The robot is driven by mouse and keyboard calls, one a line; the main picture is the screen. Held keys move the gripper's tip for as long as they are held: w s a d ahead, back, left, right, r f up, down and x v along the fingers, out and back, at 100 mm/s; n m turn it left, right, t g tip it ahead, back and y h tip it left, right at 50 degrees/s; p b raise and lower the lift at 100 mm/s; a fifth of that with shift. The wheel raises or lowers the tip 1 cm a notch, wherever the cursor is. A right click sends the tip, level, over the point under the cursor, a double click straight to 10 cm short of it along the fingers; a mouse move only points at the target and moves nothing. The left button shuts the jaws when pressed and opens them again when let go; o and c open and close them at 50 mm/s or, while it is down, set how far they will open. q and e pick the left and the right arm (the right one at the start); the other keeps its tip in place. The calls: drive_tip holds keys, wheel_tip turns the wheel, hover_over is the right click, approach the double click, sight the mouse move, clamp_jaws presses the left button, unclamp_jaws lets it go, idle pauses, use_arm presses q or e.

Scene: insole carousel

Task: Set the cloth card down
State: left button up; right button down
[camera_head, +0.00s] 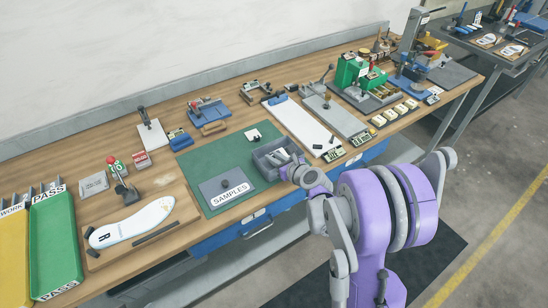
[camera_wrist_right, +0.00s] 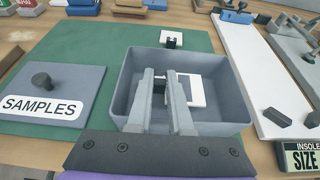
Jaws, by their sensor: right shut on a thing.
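My right gripper (camera_head: 294,160) is over the grey bin (camera_head: 258,160) on the green mat. In the right wrist view the gripper (camera_wrist_right: 166,100) points down into the bin (camera_wrist_right: 125,85), its fingers shut on the black grip (camera_wrist_right: 158,86) of a white card, which I take to be the cloth card (camera_wrist_right: 197,91). The card is inside the bin's outline, partly hidden by the right-hand finger; I cannot tell whether it touches the floor. A second small white card with a black knob (camera_wrist_right: 172,41) lies on the mat behind the bin. My left gripper is not in view.
A grey plate with a SAMPLES label (camera_wrist_right: 60,90) lies left of the bin on the green mat (camera_head: 200,170). A long white board (camera_head: 300,125) lies to the right. A small INSOLE SIZE display (camera_wrist_right: 300,158) stands at the front right. Bare mat shows behind the bin.

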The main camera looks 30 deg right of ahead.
drive_tip(key=shift+f, duration=0.4)
drive_tip(key=shift+s+a+f+b, duration=0.1)
drive_tip(key=shift+s+f+b, duration=0.05)
drive_tip(key=shift+b, duration=0.3)
drive_tip(key=c, duration=0.8)
unclamp_jaws()
drive_tip(key=shift+c, duration=0.2)
drive_tip(key=shift+r, duration=0.2)
drive_tip(key=shift+r+p, duration=0.45)
drive_tip(key=shift+p, duration=0.1)
drive_tip(key=v, duration=1.1)
drive_tip(key=s+a+f+n+g+y, duration=0.1)
drive_tip(key=s+a+n+g, duration=0.25)
drive_tip(key=a+n, duration=0.4)
drive_tip(key=s+a+n+g, duration=0.2)
drive_tip(key=s+a+n, duration=0.25)
drive_tip(key=n, duration=0.55)
drive_tip(key=s+a+f+n+g+h, duration=0.1)
drive_tip(key=s+a+n+g+h, duration=0.1)
drive_tip(key=s+n, duration=0.7)
drive_tip(key=n, duration=0.8)
drive_tip(key=shift+s, duration=0.35)
